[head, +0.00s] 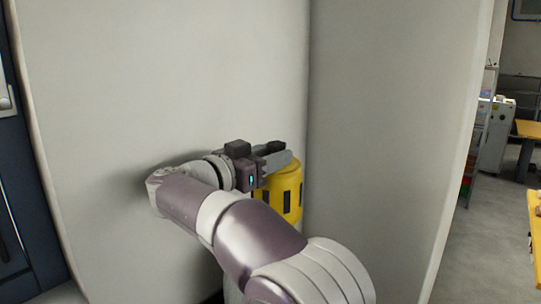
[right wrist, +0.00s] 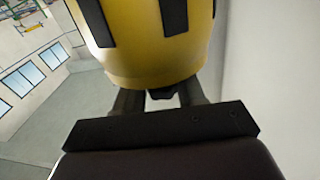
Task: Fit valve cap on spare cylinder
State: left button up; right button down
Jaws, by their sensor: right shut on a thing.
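The yellow valve cap (head: 291,180), with dark slots around its side, is in the corner between two pale walls in the head view. My right gripper (head: 279,155) is shut on it, with the fingers at its top. In the right wrist view the cap (right wrist: 150,62) fills the top middle, and the gripper fingers (right wrist: 160,97) meet its near end. The spare cylinder cannot be made out clearly; my right arm hides most of the space under the cap. I cannot tell whether the cap touches a cylinder. My left gripper is not in view.
A pale wall (head: 170,80) stands close behind my right arm, and a second pale wall (head: 390,130) closes the corner on the right. A dark blue door or cabinet (head: 22,190) is at the left edge. Open floor (head: 485,240) lies beyond the right wall.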

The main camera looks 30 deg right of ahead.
jog(key=c, duration=0.6)
grip_release()
notch_tip(320, 180, down, 3)
jog(key=shift+w+r, duration=0.1)
jog(key=shift+w, duration=0.05)
jog(key=shift+a+n, duration=0.15)
jog(key=shift+n, duration=0.15)
jog(key=shift+a, duration=0.25)
jog(key=r+b+v, duration=0.1)
jog(key=v, duration=0.7)
jog(key=r+b+v, duration=0.1)
jog(key=v, duration=0.2)
jog(key=shift+s+a+r+b, duration=0.3)
jog(key=shift+s+a, duration=0.05)
jog(key=shift+s, duration=0.1)
